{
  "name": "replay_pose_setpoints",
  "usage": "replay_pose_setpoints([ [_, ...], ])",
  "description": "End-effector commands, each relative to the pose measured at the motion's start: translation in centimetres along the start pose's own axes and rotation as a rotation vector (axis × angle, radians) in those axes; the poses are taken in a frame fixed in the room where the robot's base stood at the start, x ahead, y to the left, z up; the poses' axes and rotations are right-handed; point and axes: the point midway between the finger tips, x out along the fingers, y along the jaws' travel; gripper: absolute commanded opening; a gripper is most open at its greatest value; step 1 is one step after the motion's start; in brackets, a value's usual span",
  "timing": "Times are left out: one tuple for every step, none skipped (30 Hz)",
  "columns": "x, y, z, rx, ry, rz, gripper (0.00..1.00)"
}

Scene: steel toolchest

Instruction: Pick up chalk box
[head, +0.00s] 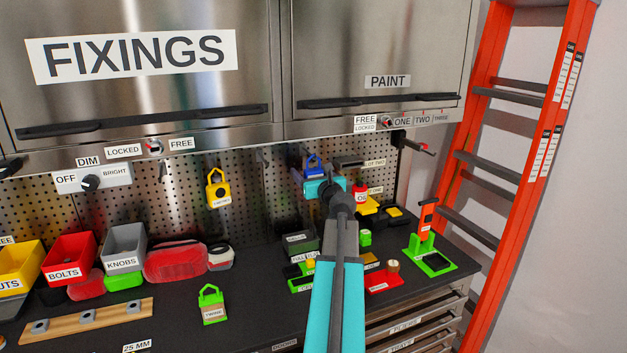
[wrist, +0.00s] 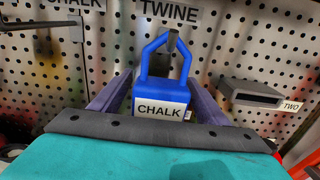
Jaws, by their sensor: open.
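The chalk box is blue with a white CHALK label and a looped handle. In the wrist view the chalk box (wrist: 160,88) hangs by its handle from a hook on the pegboard, under a TWINE label. My gripper (wrist: 160,92) is open, with one dark purple finger on each side of the box. I cannot tell whether the fingers touch it. In the head view the chalk box (head: 313,166) shows just above my teal gripper (head: 318,178), which hides its lower part.
A grey TWO holder (wrist: 252,95) sticks out of the pegboard to the right. A yellow box (head: 217,190) hangs to the left. A green TWINE box (head: 212,306), bins and coloured holders stand on the dark worktop below. An orange ladder (head: 535,130) stands at the right.

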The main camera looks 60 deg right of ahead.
Motion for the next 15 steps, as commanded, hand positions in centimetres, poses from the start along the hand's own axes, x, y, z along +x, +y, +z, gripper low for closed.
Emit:
replay_pose_setpoints([
  [-0.01, 0.0, 0.0, 0.0, 0.0, 0.0, 0.69],
  [-0.01, 0.0, 0.01, 0.0, 0.0, 0.0, 0.69],
  [-0.02, 0.0, 0.01, 0.0, 0.0, 0.0, 0.69],
  [-0.02, 0.0, 0.01, 0.0, 0.0, 0.0, 0.69],
  [-0.02, 0.0, 0.01, 0.0, 0.0, 0.0, 0.69],
  [-0.02, -0.01, 0.02, 0.0, 0.0, 0.0, 0.69],
  [-0.02, 0.0, 0.02, 0.0, 0.0, 0.0, 0.69],
  [-0.02, 0.0, 0.02, 0.0, 0.0, 0.0, 0.69],
  [-0.02, -0.01, 0.03, 0.0, 0.0, 0.0, 0.69],
  [-0.02, -0.01, 0.03, 0.0, 0.0, 0.0, 0.69],
  [-0.02, -0.01, 0.03, 0.0, 0.0, 0.0, 0.65],
  [-0.02, -0.01, 0.03, 0.0, 0.0, 0.0, 0.59],
  [-0.02, -0.01, 0.03, 0.0, 0.0, 0.0, 0.54],
  [-0.02, -0.01, 0.03, 0.0, 0.0, 0.0, 0.48],
  [-0.03, 0.0, 0.03, 0.0, 0.0, 0.0, 0.42],
])
